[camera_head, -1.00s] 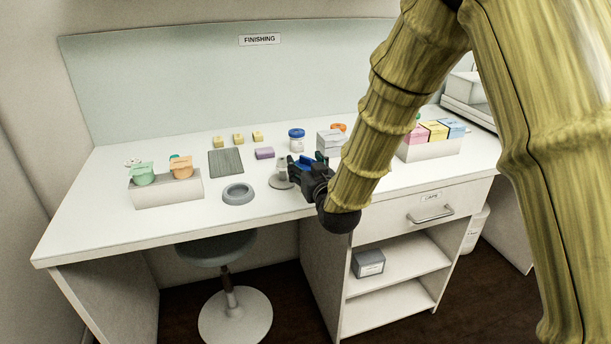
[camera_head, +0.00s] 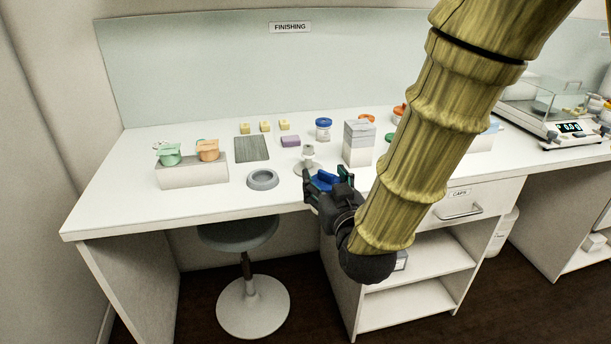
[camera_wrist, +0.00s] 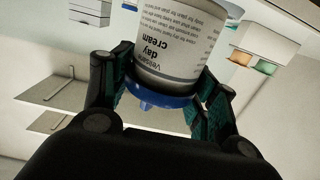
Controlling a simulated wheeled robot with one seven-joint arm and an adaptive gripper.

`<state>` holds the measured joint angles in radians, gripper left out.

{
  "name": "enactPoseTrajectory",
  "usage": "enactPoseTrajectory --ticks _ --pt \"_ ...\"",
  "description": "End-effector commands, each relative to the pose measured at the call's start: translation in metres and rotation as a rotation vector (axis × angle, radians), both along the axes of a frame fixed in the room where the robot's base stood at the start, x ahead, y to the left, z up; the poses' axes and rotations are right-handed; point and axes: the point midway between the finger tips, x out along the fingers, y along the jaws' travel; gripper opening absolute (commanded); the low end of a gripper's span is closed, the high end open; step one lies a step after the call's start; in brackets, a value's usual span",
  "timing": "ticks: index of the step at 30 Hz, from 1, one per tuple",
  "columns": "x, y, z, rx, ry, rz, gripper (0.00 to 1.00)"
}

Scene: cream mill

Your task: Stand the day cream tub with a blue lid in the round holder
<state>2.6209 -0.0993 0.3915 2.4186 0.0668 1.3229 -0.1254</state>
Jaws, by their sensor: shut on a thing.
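My gripper (camera_head: 328,180) is shut on a day cream tub, whose blue lid (camera_head: 324,181) shows between the fingers near the desk's front edge. In the wrist view the tub (camera_wrist: 174,55) is white and grey, with "day cream" print reading upside down. Its blue lid (camera_wrist: 160,97) lies between the fingers (camera_wrist: 160,90). In the head view the fingers hide most of the tub's body. The round holder (camera_head: 263,179) is a grey ring on the desk, left of my gripper and apart from it. Its middle looks empty.
A small white stand (camera_head: 308,160) is just behind my gripper. Another blue-lidded tub (camera_head: 323,131) and a stack of grey boxes (camera_head: 358,145) stand farther back. A white rack (camera_head: 192,176) with green and orange cups is at left. A stool (camera_head: 238,234) stands before the desk.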

Motion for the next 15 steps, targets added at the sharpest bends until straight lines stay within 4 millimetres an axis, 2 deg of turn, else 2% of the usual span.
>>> enactPoseTrajectory --ticks 9,12,15 --pt "0.01 0.095 0.006 0.0 0.0 0.1 0.28" --pt "0.01 0.119 0.01 0.001 0.001 0.125 0.28" --pt "0.01 0.135 0.013 0.002 -0.001 0.142 0.28"
